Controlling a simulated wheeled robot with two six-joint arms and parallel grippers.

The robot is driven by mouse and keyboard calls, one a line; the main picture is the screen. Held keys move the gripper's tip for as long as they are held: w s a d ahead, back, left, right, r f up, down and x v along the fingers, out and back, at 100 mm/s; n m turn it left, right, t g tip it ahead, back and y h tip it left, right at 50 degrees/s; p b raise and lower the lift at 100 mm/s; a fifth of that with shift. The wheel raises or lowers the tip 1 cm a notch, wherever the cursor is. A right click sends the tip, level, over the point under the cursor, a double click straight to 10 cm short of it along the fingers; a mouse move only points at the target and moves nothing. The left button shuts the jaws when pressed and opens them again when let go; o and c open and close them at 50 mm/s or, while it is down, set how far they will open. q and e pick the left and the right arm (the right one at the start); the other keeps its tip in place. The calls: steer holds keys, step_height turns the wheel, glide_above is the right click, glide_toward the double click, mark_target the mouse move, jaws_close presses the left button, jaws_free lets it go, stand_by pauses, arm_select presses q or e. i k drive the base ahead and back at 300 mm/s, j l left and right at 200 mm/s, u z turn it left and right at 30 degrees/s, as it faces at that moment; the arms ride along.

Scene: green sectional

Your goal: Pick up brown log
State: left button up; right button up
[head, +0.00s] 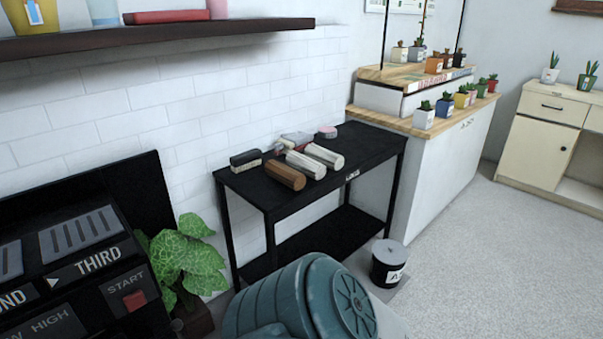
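The brown log (285,175) lies on the black table (237,186) near its front left edge, with one end facing me. Two pale logs (306,165) (325,155) lie beside it to the right, roughly parallel to it. The brown log's upper side and near end are in plain view. Neither of my grippers shows in the head view.
A dark brush-like block (246,160) lies left of the log, and a round pink item (327,132) sits behind. A leafy plant (187,258) stands left of the table. A black bucket (388,267) stands right. Grey floor (470,245) is clear farther right.

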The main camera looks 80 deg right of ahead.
mark_target(289, 177)
steer(key=z, duration=2.65)
steer(key=i+j+z, duration=0.1)
steer(key=z, duration=0.4)
